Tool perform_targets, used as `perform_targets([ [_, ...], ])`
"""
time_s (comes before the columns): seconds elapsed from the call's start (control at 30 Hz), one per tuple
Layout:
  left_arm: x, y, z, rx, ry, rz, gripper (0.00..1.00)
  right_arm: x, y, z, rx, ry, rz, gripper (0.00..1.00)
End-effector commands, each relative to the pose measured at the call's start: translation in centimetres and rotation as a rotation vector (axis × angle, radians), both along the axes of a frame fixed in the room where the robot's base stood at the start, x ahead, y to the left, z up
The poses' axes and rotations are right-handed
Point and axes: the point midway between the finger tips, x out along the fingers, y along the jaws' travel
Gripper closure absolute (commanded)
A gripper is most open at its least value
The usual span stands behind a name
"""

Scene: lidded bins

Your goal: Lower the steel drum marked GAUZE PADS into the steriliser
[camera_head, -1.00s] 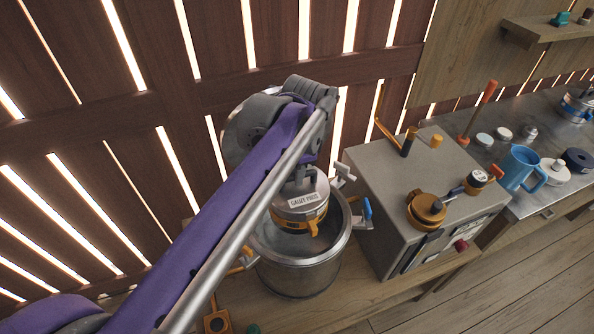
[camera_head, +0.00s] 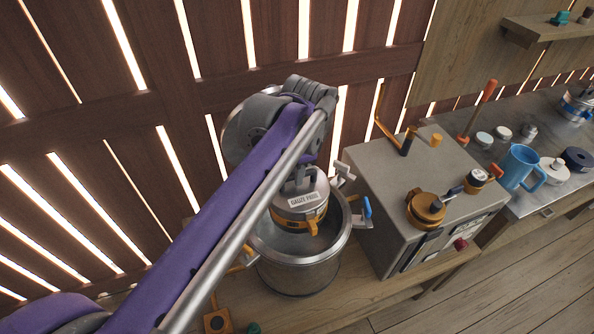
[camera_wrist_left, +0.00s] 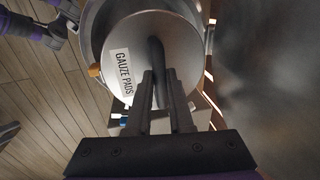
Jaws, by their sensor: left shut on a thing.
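The steel drum marked GAUZE PADS (camera_head: 303,207) has a round lid with a white label and an orange band with a latch. It hangs upright over the mouth of the steriliser (camera_head: 300,268), a steel pot with orange and blue handle parts. The drum's lower part is within the rim outline; its exact depth is hard to tell. My left gripper (camera_head: 302,180) is shut on the drum's top handle. The left wrist view shows the fingers (camera_wrist_left: 167,85) on the dark handle, the drum lid (camera_wrist_left: 132,75) and the pot rim behind. My right gripper is not seen in the head view.
A grey box unit (camera_head: 385,180) with orange fittings stands close to the right of the steriliser. Further right, a bench holds a blue jug (camera_head: 520,166), small tins and another steel drum (camera_head: 577,104). A slatted wall (camera_head: 120,130) stands behind.

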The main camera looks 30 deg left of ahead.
Motion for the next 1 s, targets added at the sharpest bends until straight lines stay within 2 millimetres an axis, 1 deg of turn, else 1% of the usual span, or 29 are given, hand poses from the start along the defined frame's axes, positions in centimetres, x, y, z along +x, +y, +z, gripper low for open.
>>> perform_targets([
  [0.23,0.0,0.0,-0.1,0.000,0.000,0.000,1.00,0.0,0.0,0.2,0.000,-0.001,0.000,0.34],
  [1.0,0.0,0.0,-3.6,0.000,0.000,0.000,1.00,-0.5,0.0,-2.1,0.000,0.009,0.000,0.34],
])
